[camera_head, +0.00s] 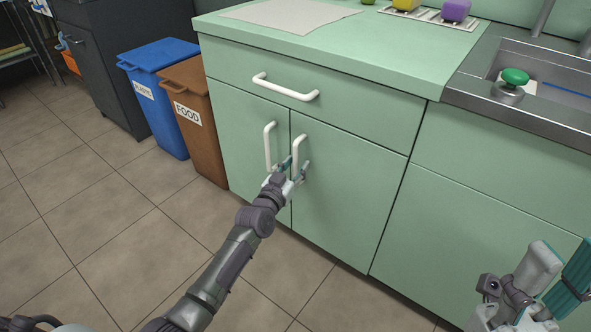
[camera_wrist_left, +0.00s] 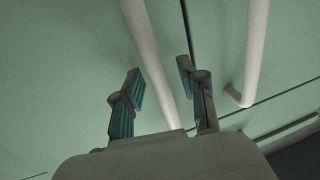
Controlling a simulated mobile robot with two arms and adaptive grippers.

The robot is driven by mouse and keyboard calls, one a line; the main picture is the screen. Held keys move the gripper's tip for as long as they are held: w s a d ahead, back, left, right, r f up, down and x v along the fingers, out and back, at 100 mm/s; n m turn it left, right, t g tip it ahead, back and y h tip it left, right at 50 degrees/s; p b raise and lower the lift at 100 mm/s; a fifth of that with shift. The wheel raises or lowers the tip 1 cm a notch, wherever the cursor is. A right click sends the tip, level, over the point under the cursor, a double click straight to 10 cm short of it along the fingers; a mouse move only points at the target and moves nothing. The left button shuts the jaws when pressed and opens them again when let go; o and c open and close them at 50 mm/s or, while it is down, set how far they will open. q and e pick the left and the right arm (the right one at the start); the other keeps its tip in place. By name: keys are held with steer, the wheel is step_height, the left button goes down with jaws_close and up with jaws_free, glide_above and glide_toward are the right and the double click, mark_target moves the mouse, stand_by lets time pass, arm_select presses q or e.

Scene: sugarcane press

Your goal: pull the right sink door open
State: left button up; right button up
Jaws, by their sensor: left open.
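The right door (camera_head: 345,195) is a pale green cabinet door below the counter. It looks closed, in line with the left door (camera_head: 240,135). Its white vertical bar handle (camera_head: 299,147) is near its left edge. My left gripper (camera_head: 297,168) is at the lower part of this handle, fingers open on either side. In the left wrist view the handle (camera_wrist_left: 152,55) passes between the two open fingertips (camera_wrist_left: 163,80), with a gap visible on each side. The left door's handle (camera_wrist_left: 256,45) is outside the fingers. My right gripper (camera_head: 530,290) is at the lower right, partly cut off.
A drawer with a white handle (camera_head: 285,88) is above the doors. A brown bin (camera_head: 197,120) and a blue bin (camera_head: 160,95) stand left of the cabinet. A steel sink (camera_head: 520,105) is at the right. Tiled floor in front is clear apart from my arm.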

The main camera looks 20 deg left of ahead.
arm_select(q)
steer(key=shift+w, duration=0.1)
jaws_close()
stand_by(0.5)
